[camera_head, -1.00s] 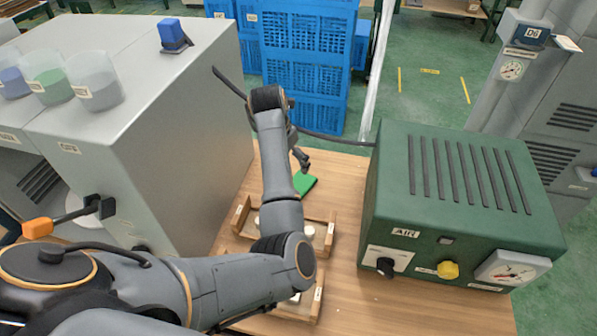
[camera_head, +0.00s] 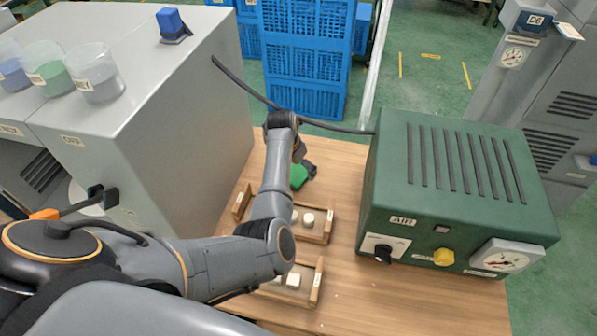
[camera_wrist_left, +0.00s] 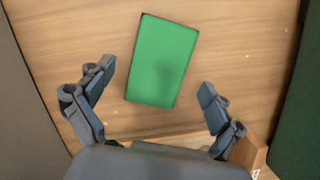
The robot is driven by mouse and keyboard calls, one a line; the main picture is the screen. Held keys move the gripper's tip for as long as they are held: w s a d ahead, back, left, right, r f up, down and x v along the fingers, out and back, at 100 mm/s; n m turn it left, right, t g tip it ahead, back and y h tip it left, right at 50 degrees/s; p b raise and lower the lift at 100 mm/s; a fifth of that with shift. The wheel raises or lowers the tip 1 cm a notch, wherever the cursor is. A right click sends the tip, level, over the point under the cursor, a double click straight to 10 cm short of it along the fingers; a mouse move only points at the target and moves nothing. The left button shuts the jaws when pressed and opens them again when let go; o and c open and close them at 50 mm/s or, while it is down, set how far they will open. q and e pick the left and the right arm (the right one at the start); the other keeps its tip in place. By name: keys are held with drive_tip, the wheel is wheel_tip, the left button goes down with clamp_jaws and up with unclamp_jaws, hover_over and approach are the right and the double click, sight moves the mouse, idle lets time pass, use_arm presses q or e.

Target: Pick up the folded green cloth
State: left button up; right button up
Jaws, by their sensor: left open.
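The folded green cloth (camera_wrist_left: 162,62) is a flat green rectangle on the wooden table, slightly tilted in the left wrist view. In the head view the cloth (camera_head: 298,176) is partly hidden by my left gripper (camera_head: 306,168). In the left wrist view my left gripper (camera_wrist_left: 156,100) is open, its two fingers spread to either side of the cloth's near end. The fingers are apart from the cloth, and nothing is between them but cloth and table below. My right gripper does not show.
Wooden trays (camera_head: 318,283) with white pieces stand on the table in front of the cloth. A green AIR box (camera_head: 455,190) is to the right, a grey cabinet (camera_head: 170,150) to the left. A dark hose (camera_head: 330,127) runs behind. Bare table surrounds the cloth.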

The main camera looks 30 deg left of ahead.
use_arm(q)
drive_tip(key=shift+x, duration=1)
drive_tip(key=c, duration=1.2)
drive_tip(key=shift+r, duration=0.15)
